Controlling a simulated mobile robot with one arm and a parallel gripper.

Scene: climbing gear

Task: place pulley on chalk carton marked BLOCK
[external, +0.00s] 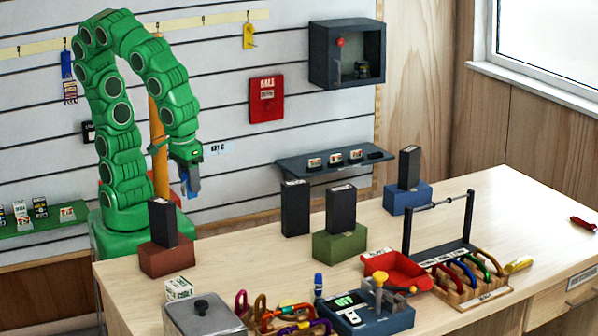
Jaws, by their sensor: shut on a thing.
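My gripper (190,190) hangs from the green arm, pointing down, above and behind the left end of the table. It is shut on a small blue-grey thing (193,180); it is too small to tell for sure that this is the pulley. A small white and green carton (179,289) stands on the table at the front left, next to a grey lidded box. More small cartons (40,207) stand on the green shelf at the far left. I cannot read BLOCK on any of them.
Tall dark blocks stand on the brown (166,258), green (340,245) and blue (408,198) bases, and another (295,208) behind. The grey lidded box (203,315), carabiners (290,320), red tray (396,270) and black rack (440,225) crowd the front. The right of the table is mostly clear.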

